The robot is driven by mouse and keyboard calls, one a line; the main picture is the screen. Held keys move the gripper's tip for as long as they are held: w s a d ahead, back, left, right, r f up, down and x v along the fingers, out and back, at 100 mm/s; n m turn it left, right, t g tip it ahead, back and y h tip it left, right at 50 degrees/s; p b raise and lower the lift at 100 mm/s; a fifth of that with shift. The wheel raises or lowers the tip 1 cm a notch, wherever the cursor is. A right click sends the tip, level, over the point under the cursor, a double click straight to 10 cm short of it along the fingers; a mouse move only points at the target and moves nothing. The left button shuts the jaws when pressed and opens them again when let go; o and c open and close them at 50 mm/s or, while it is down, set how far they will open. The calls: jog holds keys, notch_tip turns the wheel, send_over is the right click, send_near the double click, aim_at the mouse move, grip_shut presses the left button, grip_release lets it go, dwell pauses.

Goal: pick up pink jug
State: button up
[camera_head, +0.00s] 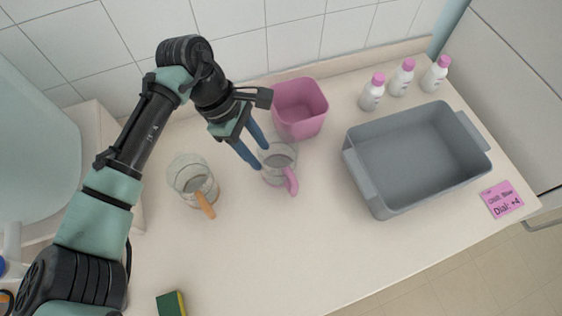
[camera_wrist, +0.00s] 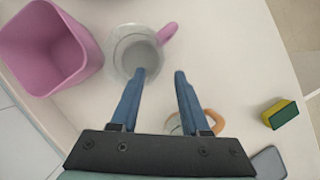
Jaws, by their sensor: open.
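The pink jug (camera_head: 279,158) is a clear glass jug with a pink handle, upright on the counter. Its handle points toward the front in the head view. In the wrist view the jug (camera_wrist: 122,42) lies at upper centre, with its handle (camera_wrist: 167,32) to its right. My gripper (camera_head: 261,157) is open and empty, with two blue fingers pointing down beside the jug's left rim. In the wrist view one fingertip of my gripper (camera_wrist: 160,73) overlaps the jug's lower rim and the other is right of it. I cannot tell whether they touch.
A second glass jug with an orange handle (camera_head: 205,203) stands to the left. A pink bin (camera_head: 300,108) stands close behind the pink jug. A grey tub (camera_head: 369,187), several white bottles (camera_head: 402,78) and a pink note (camera_head: 502,200) are right. A sponge (camera_head: 171,304) lies in front.

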aim_at(278, 179)
jog(key=x, duration=0.4)
jog(key=shift+d+f, duration=0.1)
jog(key=shift+a+p+x, duration=0.2)
jog(key=shift+p+x, duration=0.7)
jog(key=shift+x, duration=1.7)
grip_shut()
